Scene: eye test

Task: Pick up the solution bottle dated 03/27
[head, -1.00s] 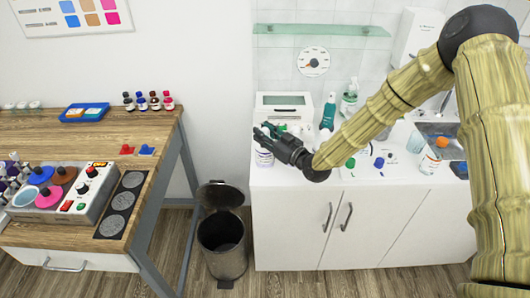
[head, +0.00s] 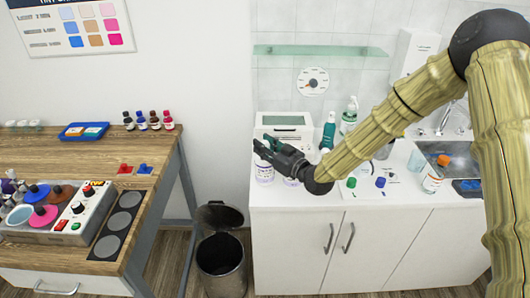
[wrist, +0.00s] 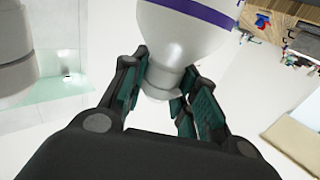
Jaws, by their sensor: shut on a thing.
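My gripper (head: 266,150) is over the left end of the white counter, beside a small white box-shaped device. It is shut on a white bottle (head: 264,171) with a purple band, which hangs below the fingers. In the wrist view the fingers (wrist: 168,88) close around the narrow neck of this bottle (wrist: 190,35); its body runs out of the top of the picture. No date can be read on it. Another white container (head: 291,182) stands on the counter just right of it, partly hidden by my gripper.
The device (head: 284,122) and green pump bottles (head: 328,131) stand behind my gripper. An orange-capped bottle (head: 433,176) is near the sink at right. A glass shelf (head: 320,50) is on the wall above. An open bin (head: 220,262) stands left of the cabinet, beside the wooden table (head: 140,155).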

